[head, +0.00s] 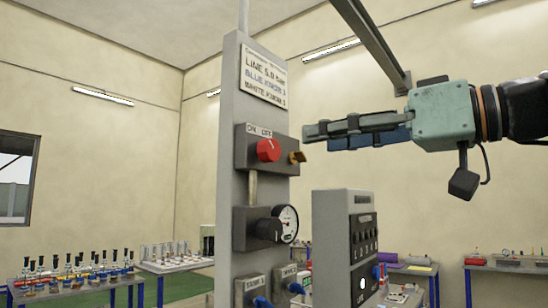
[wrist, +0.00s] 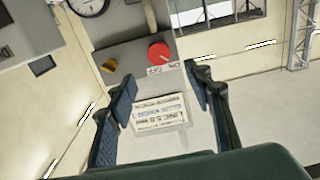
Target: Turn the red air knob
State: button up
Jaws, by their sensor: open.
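The red air knob (head: 268,150) sits on a dark box (head: 246,160) marked ON and OFF, on a grey upright panel (head: 232,100). A brass-coloured fitting (head: 297,157) sticks out of the box's right side. My gripper (head: 310,135) is to the right of the knob, pointing left, apart from it as far as I can tell. In the wrist view the red knob (wrist: 159,52) shows above and between the fingertips, with the brass fitting (wrist: 109,65) to its left. The gripper (wrist: 160,85) is open, with nothing between its fingers.
A sign (head: 263,75) is on the panel above the box. A grey control cabinet (head: 330,240) stands to the right. Tables with bottles (head: 75,268) are at the left.

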aim_at(274, 147)
jog(key=p+x, duration=0.1)
jog(key=x, duration=0.9)
jog(key=shift+w+a, duration=0.2)
jog(key=shift+w, duration=0.05)
jog(key=c, duration=1.1)
jog(key=shift+c, duration=0.2)
